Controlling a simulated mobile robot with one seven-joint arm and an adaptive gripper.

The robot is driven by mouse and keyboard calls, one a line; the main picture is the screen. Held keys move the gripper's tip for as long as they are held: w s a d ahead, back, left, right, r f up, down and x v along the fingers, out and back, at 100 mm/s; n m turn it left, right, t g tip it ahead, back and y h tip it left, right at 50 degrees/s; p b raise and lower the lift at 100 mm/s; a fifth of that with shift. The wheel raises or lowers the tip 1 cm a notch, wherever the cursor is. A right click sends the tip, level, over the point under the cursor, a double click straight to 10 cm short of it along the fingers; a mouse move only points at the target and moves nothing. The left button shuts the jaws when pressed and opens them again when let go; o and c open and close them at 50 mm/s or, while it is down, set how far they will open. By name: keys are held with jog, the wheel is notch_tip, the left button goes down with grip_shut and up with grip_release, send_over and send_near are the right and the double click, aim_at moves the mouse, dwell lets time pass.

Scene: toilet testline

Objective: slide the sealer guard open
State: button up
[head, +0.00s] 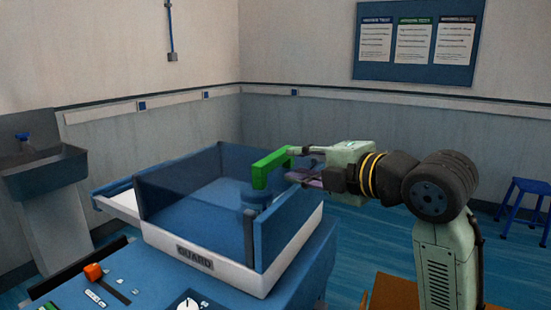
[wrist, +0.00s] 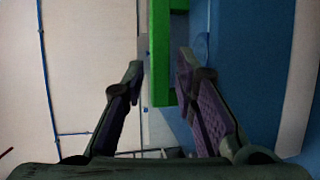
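The sealer guard (head: 195,262) is a box with a white base marked GUARD and dark blue see-through walls, on top of the blue machine. A green handle (head: 271,168) stands at its right side. My gripper (head: 291,165) is at the handle from the right, level with its upper part. In the wrist view the green handle (wrist: 160,60) runs down between the two spread fingers of my gripper (wrist: 159,62). A gap shows on its left; the right finger is close to it, and I cannot tell if they touch. The fingers are open.
The blue machine top (head: 150,295) carries an orange knob (head: 93,271) and a white dial (head: 188,305) at the front. A white chute (head: 120,203) is at the left. A sink (head: 45,170) stands far left, a blue stool (head: 527,200) far right.

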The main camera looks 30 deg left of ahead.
aim_at(280, 161)
jog(key=x, duration=0.7)
jog(key=shift+w+a+f, duration=0.1)
jog(key=shift+w+a, duration=0.1)
jog(key=shift+a, duration=0.05)
jog(key=shift+c, duration=0.2)
grip_shut()
